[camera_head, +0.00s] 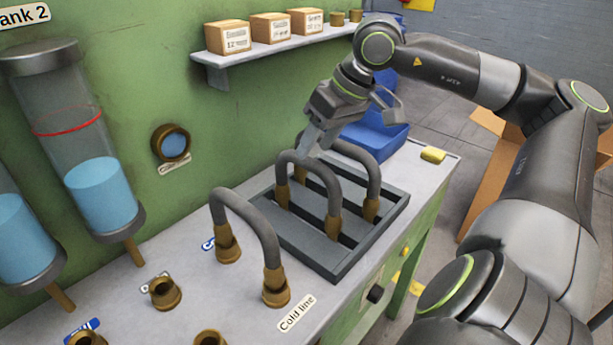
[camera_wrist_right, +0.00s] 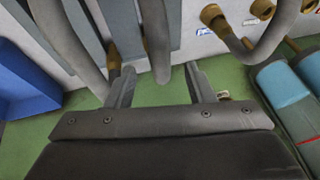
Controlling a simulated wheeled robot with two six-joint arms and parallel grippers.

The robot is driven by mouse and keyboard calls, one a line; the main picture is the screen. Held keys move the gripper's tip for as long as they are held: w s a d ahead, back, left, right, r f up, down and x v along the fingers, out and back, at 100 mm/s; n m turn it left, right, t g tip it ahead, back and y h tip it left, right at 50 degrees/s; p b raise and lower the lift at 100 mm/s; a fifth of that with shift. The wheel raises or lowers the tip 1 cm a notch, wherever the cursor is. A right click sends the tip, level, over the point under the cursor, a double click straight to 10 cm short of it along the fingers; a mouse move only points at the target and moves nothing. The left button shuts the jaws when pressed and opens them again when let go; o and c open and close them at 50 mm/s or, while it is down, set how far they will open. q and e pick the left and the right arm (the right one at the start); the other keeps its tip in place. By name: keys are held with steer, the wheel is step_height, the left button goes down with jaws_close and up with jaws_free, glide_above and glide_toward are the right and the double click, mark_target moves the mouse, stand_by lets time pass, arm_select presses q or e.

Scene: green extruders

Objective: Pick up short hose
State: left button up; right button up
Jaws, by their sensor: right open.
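Two grey hoses with brass ends stand as arches in a dark grey slotted tray (camera_head: 345,266). The nearer hose (camera_head: 291,160) is just below my right gripper (camera_head: 308,147); the other hose (camera_head: 362,157) stands behind it to the right. I cannot tell for sure which is the short one. In the right wrist view, my right gripper (camera_wrist_right: 159,72) is open. One grey hose (camera_wrist_right: 156,38) shows between its fingertips, and another hose (camera_wrist_right: 65,40) passes outside the left finger. Touch cannot be told. My left gripper is not in view.
A third hose (camera_head: 253,217) arches between two brass fittings left of the tray. Further brass fittings (camera_head: 164,292) stand at the front left. A shelf with boxes (camera_head: 228,37) is on the green wall.

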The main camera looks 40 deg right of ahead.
mark_target(309, 157)
steer(key=shift+x, duration=1.25)
steer(key=shift+w+a+f+p, duration=0.2)
steer(key=shift+f+p, duration=0.15)
steer(key=shift+p, duration=0.25)
steer(key=shift+p+x, duration=0.5)
steer(key=shift+x, duration=1.7)
steer(key=shift+d, duration=0.1)
steer(key=shift+c, duration=0.4)
jaws_close()
